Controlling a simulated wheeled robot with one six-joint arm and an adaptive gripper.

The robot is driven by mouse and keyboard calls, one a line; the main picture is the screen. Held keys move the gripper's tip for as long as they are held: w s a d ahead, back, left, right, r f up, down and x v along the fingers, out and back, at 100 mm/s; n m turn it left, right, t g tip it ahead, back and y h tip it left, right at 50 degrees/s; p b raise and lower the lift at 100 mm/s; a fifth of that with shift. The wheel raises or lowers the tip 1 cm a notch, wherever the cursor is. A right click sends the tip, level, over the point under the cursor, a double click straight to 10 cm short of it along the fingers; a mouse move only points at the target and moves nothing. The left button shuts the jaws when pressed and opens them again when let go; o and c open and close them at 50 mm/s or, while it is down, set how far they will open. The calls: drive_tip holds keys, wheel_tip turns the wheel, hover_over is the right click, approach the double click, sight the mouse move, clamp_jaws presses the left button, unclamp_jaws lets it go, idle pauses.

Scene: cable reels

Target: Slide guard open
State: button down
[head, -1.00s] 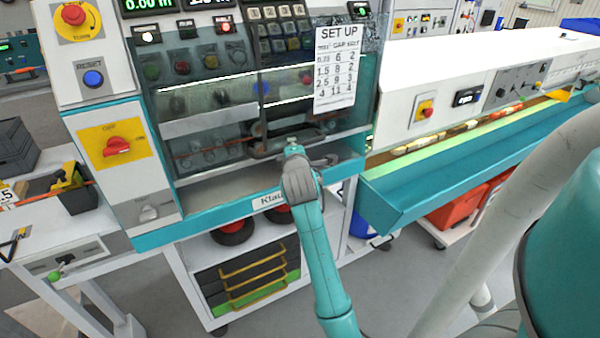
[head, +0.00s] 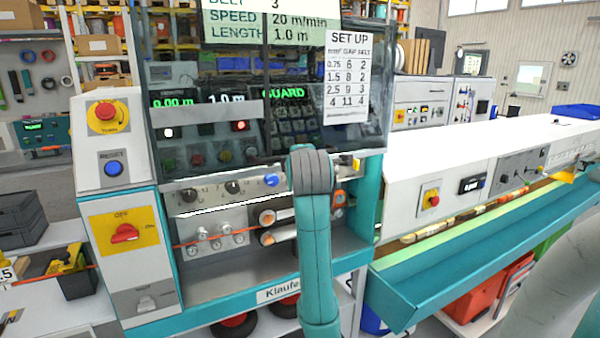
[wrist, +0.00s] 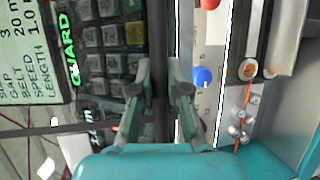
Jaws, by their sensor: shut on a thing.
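The guard (head: 358,140) is a dark see-through panel on the front of the teal and white machine (head: 150,190). It stands raised over the upper front, its lower edge above the row of knobs. A "SET UP" sheet (head: 347,75) is on its right side. In the wrist view, my gripper (wrist: 160,85) is shut on the guard's dark handle bar (wrist: 159,30), with a finger on each side. In the head view my arm hides the fingers and the handle. The bay below the guard is uncovered, showing two rollers (head: 275,238) and an orange cable (head: 203,235).
A control panel with a red stop button (head: 104,112), blue reset button (head: 113,168) and red rotary switch (head: 125,233) stands left of the bay. A long white and teal trough (head: 480,245) extends right. Shelves with reels stand behind.

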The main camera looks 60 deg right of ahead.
drive_tip(key=shift+r, duration=0.4)
drive_tip(key=c, duration=1.1)
unclamp_jaws()
drive_tip(key=shift+c, duration=0.2)
drive_tip(key=v, duration=1.2)
